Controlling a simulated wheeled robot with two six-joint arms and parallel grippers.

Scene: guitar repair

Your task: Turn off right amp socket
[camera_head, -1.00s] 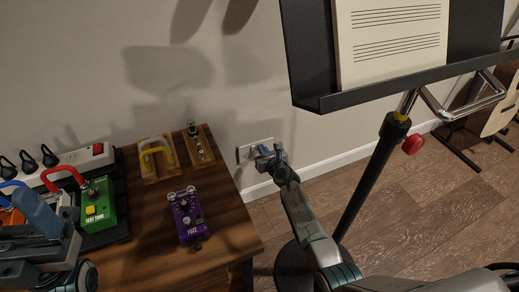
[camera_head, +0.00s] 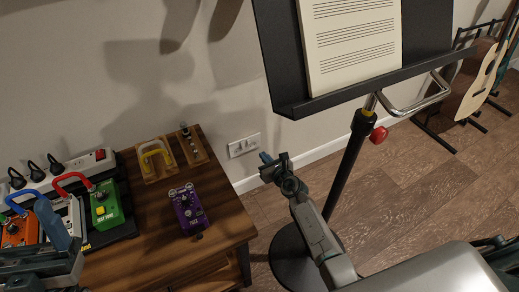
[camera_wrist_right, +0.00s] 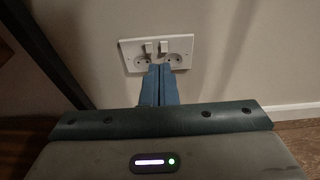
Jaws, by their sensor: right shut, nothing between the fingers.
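The white double wall socket (camera_head: 244,146) is on the wall to the right of the wooden table. In the right wrist view the socket (camera_wrist_right: 184,45) shows two round outlets and two small switches at its upper middle. I cannot tell for sure which way the switches are set. My right gripper (camera_head: 265,158) is right of and below the socket in the head view, apart from it. In the right wrist view its blue fingers (camera_wrist_right: 159,68) are together and empty, overlapping the socket's lower edge. My left gripper (camera_head: 55,226) is partly in view at the lower left.
The wooden table (camera_head: 222,228) holds a purple pedal (camera_head: 188,210), a green pedal (camera_head: 106,205) and a power strip (camera_head: 88,163). A music stand (camera_head: 350,165) rises to the right of my right gripper. Guitars (camera_head: 478,82) stand at the far right.

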